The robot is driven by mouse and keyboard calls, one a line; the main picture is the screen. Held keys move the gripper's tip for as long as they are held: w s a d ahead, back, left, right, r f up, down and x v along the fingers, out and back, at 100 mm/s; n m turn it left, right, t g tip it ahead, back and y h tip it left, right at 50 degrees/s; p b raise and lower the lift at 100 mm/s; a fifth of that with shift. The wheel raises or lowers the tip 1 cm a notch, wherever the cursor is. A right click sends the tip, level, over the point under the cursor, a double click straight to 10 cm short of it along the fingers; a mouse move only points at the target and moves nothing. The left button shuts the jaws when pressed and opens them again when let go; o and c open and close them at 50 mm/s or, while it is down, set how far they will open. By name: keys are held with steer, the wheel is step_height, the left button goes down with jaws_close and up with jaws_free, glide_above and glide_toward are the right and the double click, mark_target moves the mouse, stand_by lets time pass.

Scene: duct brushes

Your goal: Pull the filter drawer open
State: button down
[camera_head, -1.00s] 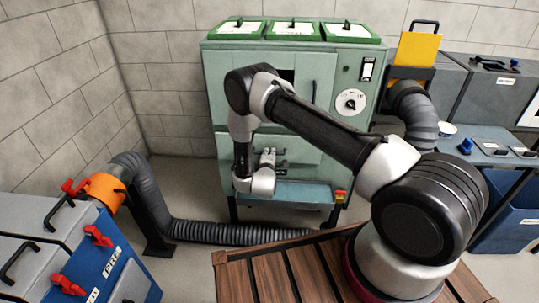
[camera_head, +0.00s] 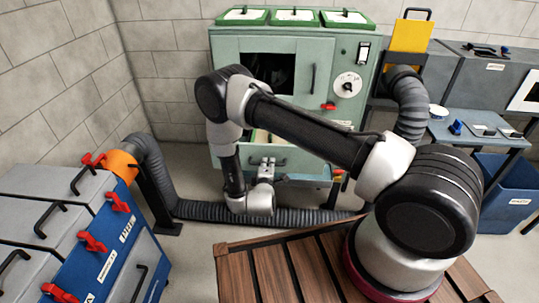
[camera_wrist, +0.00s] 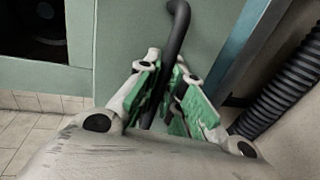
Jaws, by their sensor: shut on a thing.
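The filter drawer (camera_head: 310,160) is in the lower front of the pale green cabinet (camera_head: 225,60). Its front stands out from the cabinet, and a strip of its inside (camera_head: 262,137) shows behind my arm. My gripper (camera_head: 267,166) is at the drawer's front, at its handle. In the wrist view the green-padded fingers of my gripper (camera_wrist: 168,88) are shut around the dark bar handle (camera_wrist: 178,35). The green panel (camera_wrist: 130,35) lies just behind the handle. My arm hides part of the drawer's left side in the head view.
A ribbed grey hose (camera_head: 300,217) runs along the floor below the drawer. A blue-grey unit (camera_head: 95,235) with red clamps stands at left. A grey side table (camera_head: 470,128) and blue bin (camera_head: 510,185) stand at right. A wooden deck (camera_head: 270,270) lies in front.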

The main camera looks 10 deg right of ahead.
steer(key=f+v, duration=0.1)
steer(key=v, duration=0.7)
steer(key=shift+s+f, duration=0.25)
steer(key=shift+f, duration=0.1)
steer(key=c, duration=1.5)
jaws_free()
steer(key=shift+a, duration=0.1)
steer(key=v, duration=0.7)
steer(key=shift+s, duration=0.2)
